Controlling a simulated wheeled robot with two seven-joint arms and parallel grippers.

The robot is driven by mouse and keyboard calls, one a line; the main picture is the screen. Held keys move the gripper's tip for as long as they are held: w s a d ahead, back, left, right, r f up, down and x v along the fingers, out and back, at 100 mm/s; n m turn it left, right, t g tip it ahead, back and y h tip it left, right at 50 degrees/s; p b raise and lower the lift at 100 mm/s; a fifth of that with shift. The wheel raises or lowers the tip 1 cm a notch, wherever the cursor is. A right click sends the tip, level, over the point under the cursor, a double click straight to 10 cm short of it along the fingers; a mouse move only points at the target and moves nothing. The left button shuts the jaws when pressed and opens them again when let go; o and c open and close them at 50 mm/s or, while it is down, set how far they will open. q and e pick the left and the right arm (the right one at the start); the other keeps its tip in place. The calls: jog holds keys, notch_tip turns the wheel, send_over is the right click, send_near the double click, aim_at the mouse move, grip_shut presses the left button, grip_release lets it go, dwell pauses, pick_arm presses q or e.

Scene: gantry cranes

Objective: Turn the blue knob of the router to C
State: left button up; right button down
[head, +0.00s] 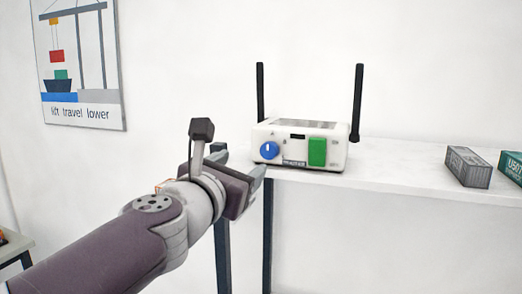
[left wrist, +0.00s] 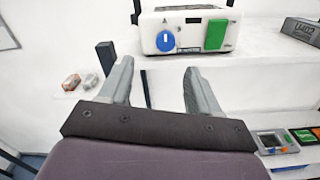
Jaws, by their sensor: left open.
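The router (head: 300,144) is a white box with two black antennas, standing on a white shelf. Its blue knob (head: 269,150) is on the front left, with a white pointer mark that looks to point about straight up. A letter A shows just above the knob in the left wrist view (left wrist: 167,41); other letters are too small to read. A green switch (head: 317,152) is right of the knob. My left gripper (head: 243,160) is open and empty, in front of the router and a little left of the knob, apart from it. My right gripper is not in view.
The white shelf (head: 400,180) has its front edge just below the router. A grey container block (head: 467,167) and a green one (head: 512,167) stand at its right. A crane poster (head: 80,65) hangs at left.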

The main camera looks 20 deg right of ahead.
aim_at(268, 152)
pick_arm(q)
jog(key=x, duration=0.3)
jog(key=d+p+x, duration=0.1)
jog(key=x, duration=0.3)
jog(key=s+p+x, duration=0.1)
jog(key=x, duration=0.3)
jog(key=shift+w+d, duration=0.1)
jog(key=shift+d, duration=0.15)
jog(key=shift+w+a+p, duration=0.1)
jog(key=shift+w+p, duration=0.2)
jog(key=shift+p, duration=0.05)
jog(key=shift+w+a, duration=0.15)
jog(key=shift+a, duration=0.15)
jog(key=shift+d+f, duration=0.1)
jog(key=shift+d, duration=0.4)
jog(key=c, duration=0.4)
jog(key=shift+w+f, duration=0.1)
jog(key=c, duration=0.6)
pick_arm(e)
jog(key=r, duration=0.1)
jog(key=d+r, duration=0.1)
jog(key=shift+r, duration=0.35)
